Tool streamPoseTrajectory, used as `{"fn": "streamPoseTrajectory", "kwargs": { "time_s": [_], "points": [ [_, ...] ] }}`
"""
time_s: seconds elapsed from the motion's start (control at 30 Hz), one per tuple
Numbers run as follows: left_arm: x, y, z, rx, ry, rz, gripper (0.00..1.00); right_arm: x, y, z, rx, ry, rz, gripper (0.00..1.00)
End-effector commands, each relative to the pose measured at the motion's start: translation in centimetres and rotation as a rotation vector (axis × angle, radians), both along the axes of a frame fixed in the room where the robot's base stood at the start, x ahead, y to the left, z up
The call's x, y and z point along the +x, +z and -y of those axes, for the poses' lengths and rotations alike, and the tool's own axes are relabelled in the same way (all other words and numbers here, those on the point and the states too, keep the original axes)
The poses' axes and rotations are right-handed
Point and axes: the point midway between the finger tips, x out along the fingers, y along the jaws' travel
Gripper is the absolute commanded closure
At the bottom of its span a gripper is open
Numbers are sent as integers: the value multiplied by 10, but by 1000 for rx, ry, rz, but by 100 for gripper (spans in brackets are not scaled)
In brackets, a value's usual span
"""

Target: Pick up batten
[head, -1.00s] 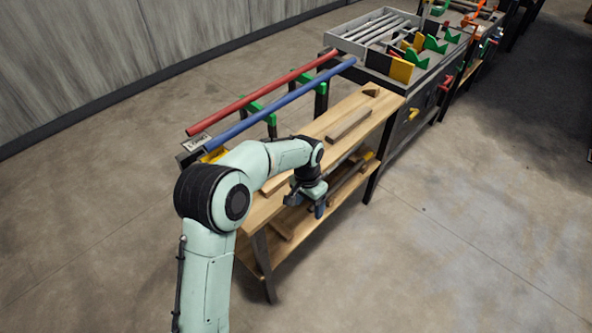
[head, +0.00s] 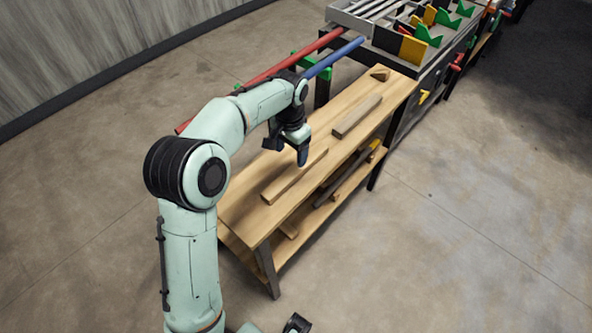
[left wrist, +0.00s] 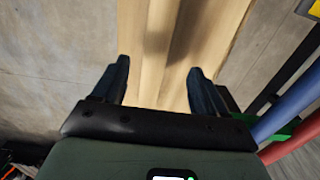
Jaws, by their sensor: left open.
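A light wooden batten (head: 295,177) lies lengthwise on the bench top. A second, browner batten (head: 357,116) lies farther back on the same bench top. My left gripper (head: 287,152) is open and empty, above the bench beside the nearer batten's far end. In the left wrist view the left gripper's two fingers (left wrist: 158,70) are spread apart over the wood, with a pale strip (left wrist: 160,25) running between them; I cannot tell clearly where the batten ends and the bench begins. A dark part at the bottom edge of the head view looks like my right gripper (head: 297,323), mostly cut off.
The wooden bench (head: 245,205) has a lower shelf (head: 345,178) with dark and light pieces. A small wedge block (head: 380,74) sits at its far end. A red bar (head: 290,68) and a blue bar (head: 335,57) run along its left side. A grey tray stands beyond.

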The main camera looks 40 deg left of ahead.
Motion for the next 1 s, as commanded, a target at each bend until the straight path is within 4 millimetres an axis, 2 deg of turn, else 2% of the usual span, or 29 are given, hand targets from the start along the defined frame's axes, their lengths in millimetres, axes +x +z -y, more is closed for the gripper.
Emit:
{"fn": "streamPoseTrajectory", "kwargs": {
  "time_s": [0.03,0.1,0.37,0.63,0.77,0.97,1.0],
  "points": [
    [-1,-12,0,-1,1,-4,28,-1,-3,0,0,0,-1,57],
    [0,-22,0,0,1,-2,28,-1,-4,0,1,1,-2,57],
    [1,-42,1,0,0,0,28,-2,-6,0,1,1,-2,57],
    [7,-80,6,-1,2,-3,28,-3,-9,0,0,1,-3,57],
    [7,-88,6,0,2,0,28,-3,-10,0,0,1,-3,57],
    [7,-88,6,0,2,1,28,-3,-9,0,0,1,-3,57],
    [7,-88,6,0,1,1,37,-3,-9,0,0,1,-3,57]
  ]
}}
